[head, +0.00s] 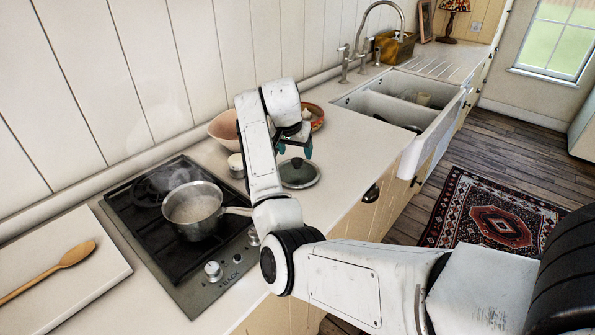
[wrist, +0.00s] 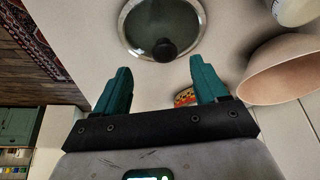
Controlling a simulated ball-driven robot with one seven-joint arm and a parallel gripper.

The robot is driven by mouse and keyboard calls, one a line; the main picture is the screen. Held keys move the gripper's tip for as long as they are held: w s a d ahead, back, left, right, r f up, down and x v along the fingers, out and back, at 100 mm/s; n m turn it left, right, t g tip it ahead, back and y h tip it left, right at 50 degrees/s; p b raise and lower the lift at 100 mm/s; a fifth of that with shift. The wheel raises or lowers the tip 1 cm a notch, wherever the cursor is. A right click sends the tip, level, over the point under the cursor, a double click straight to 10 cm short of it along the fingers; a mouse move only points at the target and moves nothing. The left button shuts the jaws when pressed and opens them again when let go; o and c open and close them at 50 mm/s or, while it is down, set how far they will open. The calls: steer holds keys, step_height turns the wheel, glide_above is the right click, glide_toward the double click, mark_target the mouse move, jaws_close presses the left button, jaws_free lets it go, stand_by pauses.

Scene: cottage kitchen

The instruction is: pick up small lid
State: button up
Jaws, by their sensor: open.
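The small lid (head: 299,173) is round, dark and glassy with a pale rim and a black knob. It lies on the counter to the right of the stove, partly behind my arm in the head view. In the wrist view the lid (wrist: 162,22) is at the top centre, with its knob (wrist: 165,49) just beyond the fingertips. My gripper (wrist: 160,72) is open and empty, its two teal fingers apart on either side of the knob's line. In the head view my gripper (head: 296,150) hangs over the counter by the lid's far side.
A pink bowl (head: 223,130) and a white jar (head: 236,166) stand near the lid; the bowl (wrist: 285,70) is close to my right finger in the wrist view. A patterned bowl (head: 317,117) is behind. A pot (head: 192,209) sits on the stove. Counter right of the lid is clear.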

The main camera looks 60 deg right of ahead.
mark_target(297, 160)
steer(key=shift+w+p+x, duration=0.15)
steer(key=shift+p+x, duration=0.15)
steer(key=shift+x, duration=1.2)
steer(key=shift+w+p+x, duration=0.15)
steer(key=shift+p+x, duration=0.15)
steer(key=shift+x, duration=1.15)
steer(key=shift+d+r, duration=0.1)
steer(key=shift+d, duration=0.1)
steer(key=shift+c, duration=0.5)
jaws_close()
